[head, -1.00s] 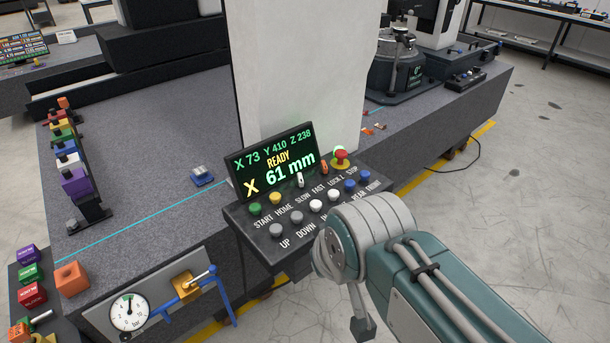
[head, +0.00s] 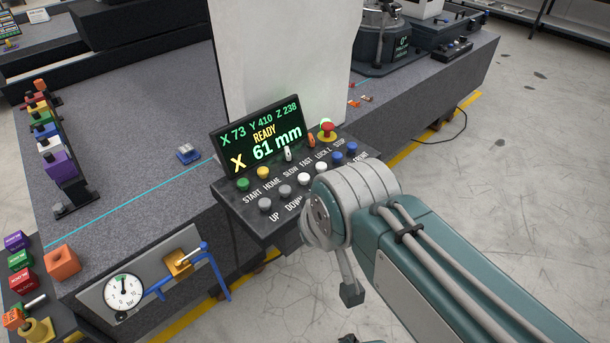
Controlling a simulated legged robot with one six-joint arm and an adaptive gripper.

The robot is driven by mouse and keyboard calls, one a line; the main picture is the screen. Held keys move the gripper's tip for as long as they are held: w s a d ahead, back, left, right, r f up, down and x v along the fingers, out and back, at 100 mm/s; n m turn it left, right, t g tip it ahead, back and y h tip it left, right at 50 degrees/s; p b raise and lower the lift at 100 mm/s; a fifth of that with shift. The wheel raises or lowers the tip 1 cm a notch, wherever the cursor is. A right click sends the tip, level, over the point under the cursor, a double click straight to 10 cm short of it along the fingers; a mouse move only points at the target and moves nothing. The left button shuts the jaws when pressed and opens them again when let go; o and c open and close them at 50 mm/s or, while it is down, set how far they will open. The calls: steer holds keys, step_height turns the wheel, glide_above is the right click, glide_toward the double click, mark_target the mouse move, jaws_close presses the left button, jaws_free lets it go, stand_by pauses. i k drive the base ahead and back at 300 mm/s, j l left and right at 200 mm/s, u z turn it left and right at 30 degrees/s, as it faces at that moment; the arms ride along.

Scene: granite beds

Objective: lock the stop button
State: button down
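The stop button (head: 327,129) is a red mushroom head on a yellow base. It stands at the far right corner of the dark control panel (head: 238,213), by the STOP label, with a bright green rim or light just behind its head. Its head is too small to tell whether it is pressed in. My arm shows in front of the panel and hides part of its lower right side. My gripper cannot be made out in the head view. Nothing touches the stop button.
An orange switch (head: 311,139) and a white switch (head: 288,154) stand left of the stop button. Blue buttons (head: 351,149) sit in front of it. A lit display (head: 262,137) and a tall pale column (head: 285,65) rise behind. Open floor (head: 520,200) lies right.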

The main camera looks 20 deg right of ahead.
mark_target(327, 127)
steer(key=i+l, duration=0.65)
steer(key=i, duration=0.15)
steer(key=l+z, duration=0.05)
